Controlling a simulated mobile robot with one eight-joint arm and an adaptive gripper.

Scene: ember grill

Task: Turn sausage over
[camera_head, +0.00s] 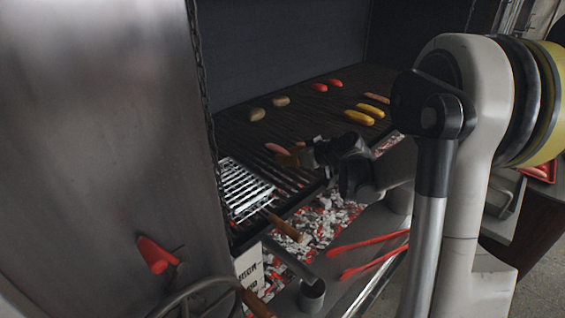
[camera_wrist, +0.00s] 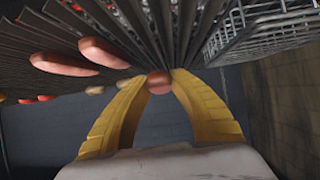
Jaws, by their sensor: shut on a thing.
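My gripper (camera_head: 290,158) is low over the front part of the grill grate in the head view. In the wrist view its two yellow fingers (camera_wrist: 160,77) close on a sausage (camera_wrist: 159,84), which shows end-on as a round brownish-pink face. Two more pinkish sausages (camera_wrist: 100,52) and (camera_wrist: 62,64) lie on the grate to the left in the wrist view. A pink sausage (camera_head: 276,148) shows just beyond my fingers in the head view; I cannot tell whether it is the held one. The held sausage's contact with the bars is unclear.
The dark grate (camera_head: 235,135) also bears two potatoes (camera_head: 257,114), red pieces (camera_head: 319,87) and yellow pieces (camera_head: 370,110). A wire basket (camera_head: 240,190) with a wooden handle lies left of my gripper. Glowing coals (camera_head: 320,215) and red tongs (camera_head: 370,240) are in front.

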